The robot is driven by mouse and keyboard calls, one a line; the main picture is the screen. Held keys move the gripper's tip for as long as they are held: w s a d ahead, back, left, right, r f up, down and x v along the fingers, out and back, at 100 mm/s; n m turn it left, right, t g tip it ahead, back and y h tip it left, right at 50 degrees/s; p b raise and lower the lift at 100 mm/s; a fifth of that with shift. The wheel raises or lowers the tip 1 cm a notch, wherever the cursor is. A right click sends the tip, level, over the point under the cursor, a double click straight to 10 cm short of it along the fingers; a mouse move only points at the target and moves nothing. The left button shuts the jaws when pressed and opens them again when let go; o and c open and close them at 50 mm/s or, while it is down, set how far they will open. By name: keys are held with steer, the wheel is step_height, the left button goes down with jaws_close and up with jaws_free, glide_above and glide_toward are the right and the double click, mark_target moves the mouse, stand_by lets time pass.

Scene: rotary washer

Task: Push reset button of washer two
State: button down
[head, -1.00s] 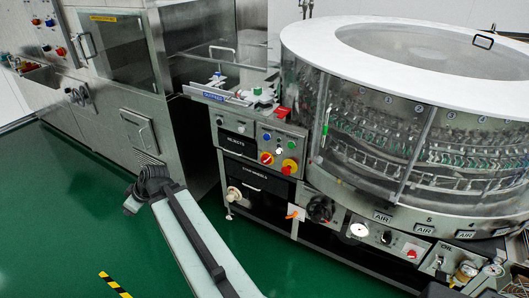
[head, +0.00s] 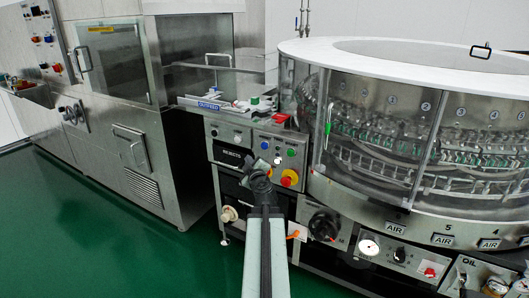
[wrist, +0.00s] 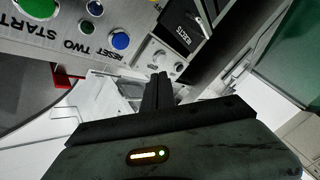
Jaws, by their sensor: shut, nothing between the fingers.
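The washer's control panel (head: 276,141) is a grey plate at the picture's middle. A blue button (head: 264,144) sits on its left side and a green button (head: 291,152) on its right. In the wrist view the lettering "RESET TWO" lies beside a large blue button (wrist: 118,40), with "START" near a green button (wrist: 40,8). My gripper (head: 261,166) is in front of the panel, below the blue button in the picture. In the wrist view its shut fingers (wrist: 158,78) are empty, to the right of and below the blue button, with no contact visible.
A red-and-yellow knob (head: 289,178) is close to the right of my gripper. A black "REJECTS" drawer (head: 231,157) is to its left. The round glass-walled washer (head: 400,150) stands at the right. Green floor (head: 100,225) is open at the left.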

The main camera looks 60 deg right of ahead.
mark_target(263, 149)
stand_by(0.3)
steer(key=d, duration=0.8)
steer(key=shift+d, duration=0.35)
steer(key=shift+d, duration=0.1)
stand_by(1.6)
steer(key=shift+d, duration=0.3)
steer(key=shift+d, duration=0.45)
stand_by(0.5)
steer(key=shift+a, duration=0.9)
